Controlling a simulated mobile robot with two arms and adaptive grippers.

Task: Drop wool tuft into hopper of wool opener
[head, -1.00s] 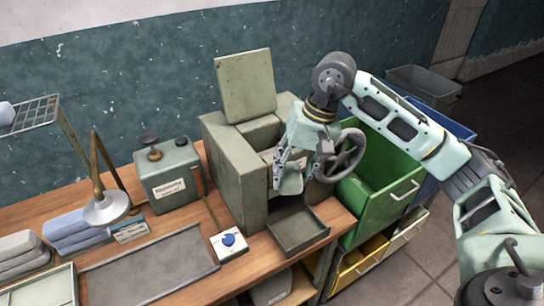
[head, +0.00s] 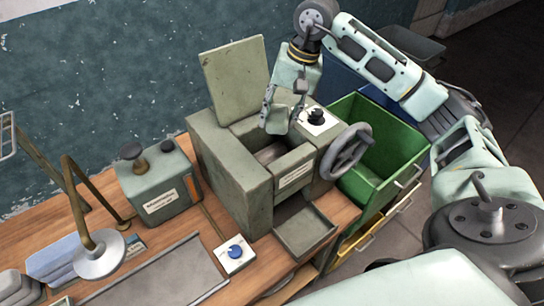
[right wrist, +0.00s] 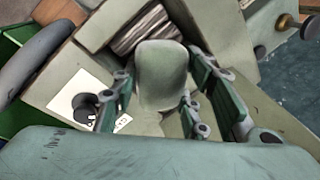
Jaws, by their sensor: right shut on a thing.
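The wool opener (head: 228,160) is a grey-green box on the bench, with its lid (head: 235,80) standing open at the back. Its hopper (head: 268,150) is open on top; a ribbed roller (right wrist: 140,28) shows inside in the right wrist view. My right gripper (head: 275,122) points down above the back right of the hopper. It is shut on a pale, rounded grey-green thing, which I take to be the wool tuft (right wrist: 163,75). My left gripper is not in view.
A handwheel (head: 347,152) and a black knob on a white plate (head: 316,121) are at the opener's right. A metal tray (head: 305,231) sits before it.

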